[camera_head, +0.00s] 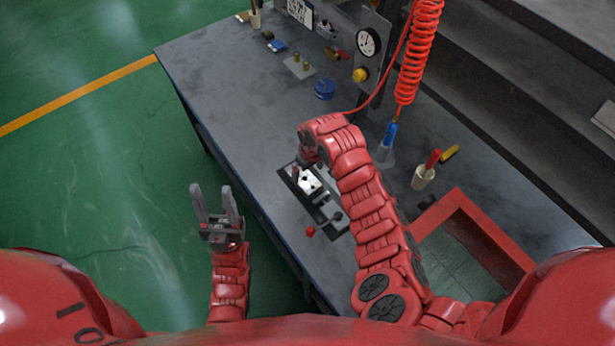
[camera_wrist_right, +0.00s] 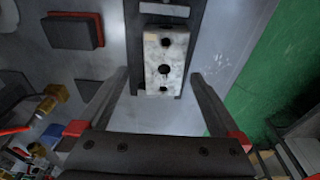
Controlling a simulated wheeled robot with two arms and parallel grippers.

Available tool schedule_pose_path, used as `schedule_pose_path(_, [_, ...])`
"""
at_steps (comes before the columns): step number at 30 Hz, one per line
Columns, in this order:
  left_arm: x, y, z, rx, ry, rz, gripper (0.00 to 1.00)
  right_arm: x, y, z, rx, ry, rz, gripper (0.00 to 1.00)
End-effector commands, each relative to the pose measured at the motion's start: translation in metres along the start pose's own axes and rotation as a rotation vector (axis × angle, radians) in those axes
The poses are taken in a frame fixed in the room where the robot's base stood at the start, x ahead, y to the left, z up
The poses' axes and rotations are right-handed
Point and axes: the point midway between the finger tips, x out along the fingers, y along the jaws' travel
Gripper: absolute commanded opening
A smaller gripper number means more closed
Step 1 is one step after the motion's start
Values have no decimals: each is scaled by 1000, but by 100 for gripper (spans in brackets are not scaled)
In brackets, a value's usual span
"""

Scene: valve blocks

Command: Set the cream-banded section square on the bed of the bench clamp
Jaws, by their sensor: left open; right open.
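A pale, mottled block with dark holes (camera_head: 309,181) lies on the dark bench clamp (camera_head: 326,209), near its far end. It also shows in the right wrist view (camera_wrist_right: 165,62), where its long sides look roughly in line with the dark bed (camera_wrist_right: 195,20). I cannot make out a separate cream band. My right gripper (camera_wrist_right: 158,73) is open, with its fingers apart on either side of the block's near end and not visibly touching it. In the head view my right arm hides most of that gripper. My left gripper (camera_head: 212,189) is open and empty, over the green floor left of the bench.
A red-rimmed tray (camera_head: 468,200) is at the right of the bench (camera_head: 230,100). The bench left of the clamp is clear.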

Motion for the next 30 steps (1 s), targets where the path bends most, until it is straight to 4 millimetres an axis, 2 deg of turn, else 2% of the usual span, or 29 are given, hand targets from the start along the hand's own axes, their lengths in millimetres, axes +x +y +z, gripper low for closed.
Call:
schedule_pose_path(9, [-17, 1, 3, 0, 0, 0, 50, -51, 1, -1, -1, 7, 4, 100])
schedule_pose_path(13, [-20, 1, 3, 0, 0, 0, 50, -66, 1, 0, 1, 4, 3, 100])
schedule_pose_path(18, [-21, 1, 4, 0, 0, 0, 50, -73, 0, 0, 0, 2, 4, 100])
schedule_pose_path(30, [-20, 1, 4, 0, 0, 0, 50, -73, 0, 0, -1, 1, 3, 100])
